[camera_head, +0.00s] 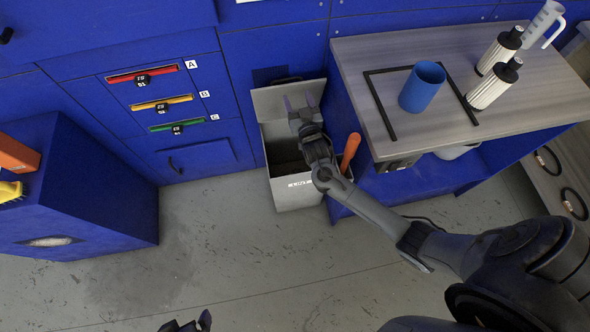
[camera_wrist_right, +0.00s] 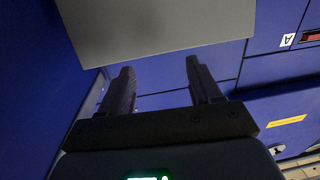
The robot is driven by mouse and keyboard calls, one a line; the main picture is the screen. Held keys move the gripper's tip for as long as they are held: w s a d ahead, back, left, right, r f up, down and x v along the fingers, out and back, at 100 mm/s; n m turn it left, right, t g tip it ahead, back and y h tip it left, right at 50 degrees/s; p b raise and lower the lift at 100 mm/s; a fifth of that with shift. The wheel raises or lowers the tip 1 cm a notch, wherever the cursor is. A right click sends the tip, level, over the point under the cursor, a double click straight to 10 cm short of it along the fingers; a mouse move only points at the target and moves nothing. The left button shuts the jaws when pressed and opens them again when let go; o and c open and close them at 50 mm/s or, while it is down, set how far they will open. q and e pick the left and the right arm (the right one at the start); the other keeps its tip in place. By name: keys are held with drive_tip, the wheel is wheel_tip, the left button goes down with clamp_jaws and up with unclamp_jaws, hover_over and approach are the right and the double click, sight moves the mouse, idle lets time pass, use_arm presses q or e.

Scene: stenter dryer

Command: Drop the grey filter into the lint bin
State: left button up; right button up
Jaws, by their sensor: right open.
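The lint bin (camera_head: 296,192) is a grey box on the floor against the blue machine. Its lid (camera_head: 280,101) stands up at the back, and the inside looks dark. My right gripper (camera_head: 300,101) is open and empty, above the bin in front of the raised lid. In the right wrist view its two fingers (camera_wrist_right: 160,72) are apart with nothing between them, and the grey lid (camera_wrist_right: 150,28) shows just beyond. I cannot make out a grey filter; the gripper and arm hide part of the bin's inside. Part of my left gripper (camera_head: 187,324) shows at the bottom edge.
A wooden-topped bench (camera_head: 440,140) stands right of the bin, with a blue cup (camera_head: 421,88), two white black-capped cylinders (camera_head: 492,86) and a white jug (camera_head: 541,25). An orange handle (camera_head: 350,152) rises beside the bin. A blue cabinet (camera_head: 90,200) stands left; the floor between is clear.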

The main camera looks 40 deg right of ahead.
drive_tip(key=s+a+r+p, duration=0.1)
drive_tip(key=r+p, duration=0.5)
drive_tip(key=s+a+r+n+y+p, duration=0.1)
drive_tip(key=a+r+p, duration=0.1)
drive_tip(key=r+p, duration=0.4)
drive_tip(key=shift+s+a+r+t, duration=0.15)
drive_tip(key=shift+s+r+t, duration=0.15)
drive_tip(key=shift+s+r, duration=0.1)
